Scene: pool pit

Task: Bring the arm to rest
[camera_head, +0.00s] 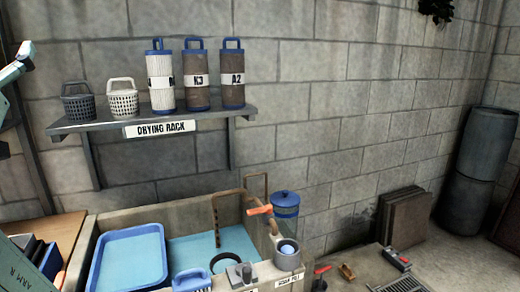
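Pale teal arm links, which look like mine, show at the left edge of the picture, one upper left and one lower left. The lower one bears the lettering "ARM R". The end of the arm is not clearly in the picture, so I cannot see my gripper's fingers or whether they hold anything.
A drying rack shelf (160,128) on the block wall holds two baskets and three filter cartridges. Below, a basin (215,205) contains a blue tray (128,232). A blue-lidded container (286,205) stands behind the basin's right end. Dark barrels (483,160) stand far right.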

